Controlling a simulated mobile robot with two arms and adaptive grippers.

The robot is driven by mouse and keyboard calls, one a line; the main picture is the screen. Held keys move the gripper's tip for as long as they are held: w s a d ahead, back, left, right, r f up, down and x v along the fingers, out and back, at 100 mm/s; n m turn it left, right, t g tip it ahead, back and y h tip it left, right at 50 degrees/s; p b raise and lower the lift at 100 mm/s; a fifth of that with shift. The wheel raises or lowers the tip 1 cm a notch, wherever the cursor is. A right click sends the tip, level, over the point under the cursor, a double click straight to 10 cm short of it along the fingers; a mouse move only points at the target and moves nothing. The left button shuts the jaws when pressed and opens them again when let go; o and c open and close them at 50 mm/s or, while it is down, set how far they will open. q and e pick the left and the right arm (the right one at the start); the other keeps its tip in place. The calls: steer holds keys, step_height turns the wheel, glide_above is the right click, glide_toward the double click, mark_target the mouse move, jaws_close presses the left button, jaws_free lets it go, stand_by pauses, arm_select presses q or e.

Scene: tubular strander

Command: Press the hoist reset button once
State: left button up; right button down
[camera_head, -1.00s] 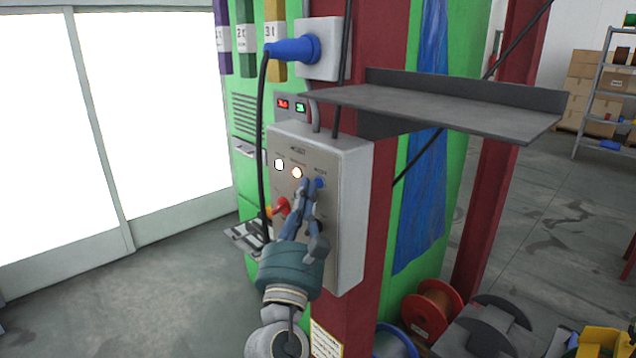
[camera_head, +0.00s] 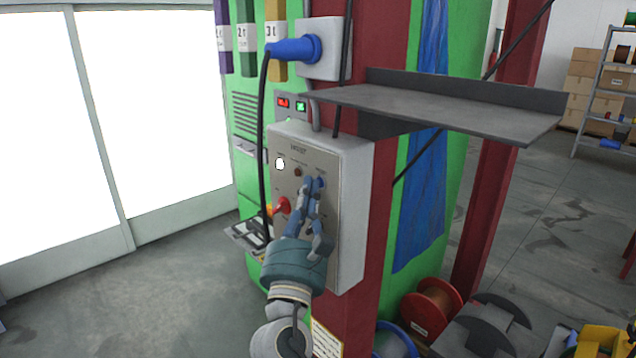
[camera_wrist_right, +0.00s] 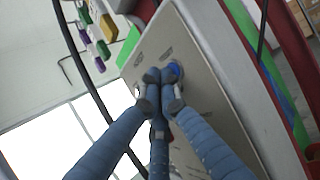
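The grey hoist control box (camera_head: 352,160) is fixed to the dark red post. Its blue button (camera_head: 320,182), which I take to be the reset, is at the upper right of the panel and also shows in the right wrist view (camera_wrist_right: 175,69). My right gripper (camera_head: 312,184) has its blue fingers drawn together, empty, with the tips at the blue button. One fingertip partly covers the button; I cannot tell whether it is pressed in. A white lamp (camera_head: 280,163) is lit; the lamp beside it (camera_head: 298,172) is dark. My left gripper is out of view.
A red switch (camera_head: 283,205) is left of my fingers. A black cable (camera_head: 261,150) hangs from the blue plug (camera_head: 292,48) along the box's left side. A grey shelf (camera_head: 440,108) juts out above right. Spools (camera_head: 432,308) stand on the floor at right.

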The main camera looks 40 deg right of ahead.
steer(key=shift+a, duration=0.1)
steer(key=shift+s+a, duration=0.1)
steer(key=shift+a, duration=0.55)
steer(key=a+b, duration=0.1)
steer(key=a, duration=0.4)
steer(key=shift+s, duration=0.2)
stand_by(0.8)
